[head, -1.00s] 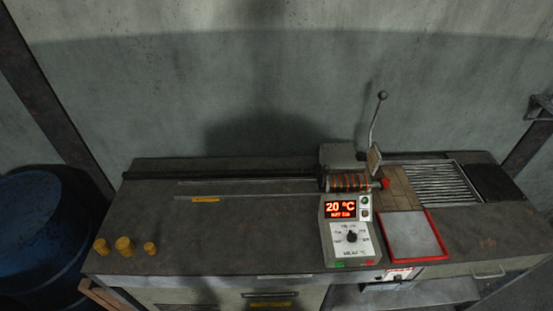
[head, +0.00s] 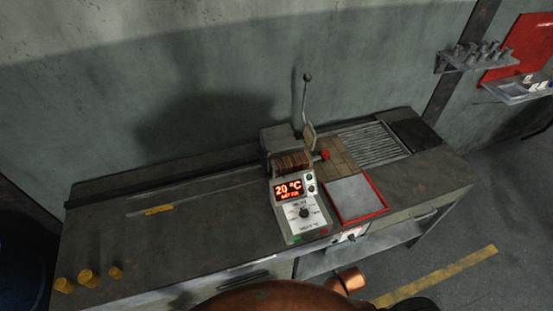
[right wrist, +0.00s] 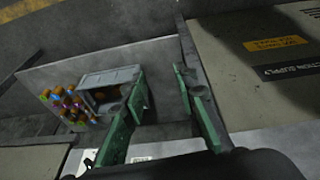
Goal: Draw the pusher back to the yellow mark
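The yellow mark (head: 158,210) lies on the left part of the bench top, in front of a long slot. A dark rail (head: 165,185) runs along the back of the bench to the coil heater (head: 291,162). I cannot clearly tell the pusher from this rail. A tall lever with a ball knob (head: 307,77) stands upright behind the heater. My right gripper (right wrist: 160,80) shows in the right wrist view with its green fingers apart and nothing between them. It is beside a drawer front, away from the rail. My left gripper is not in view.
The control box (head: 300,205) reads 20 °C. A red-rimmed tray (head: 383,209) and a grate (head: 374,144) lie to its right. In the right wrist view, a grey bin (right wrist: 110,88) stands below.

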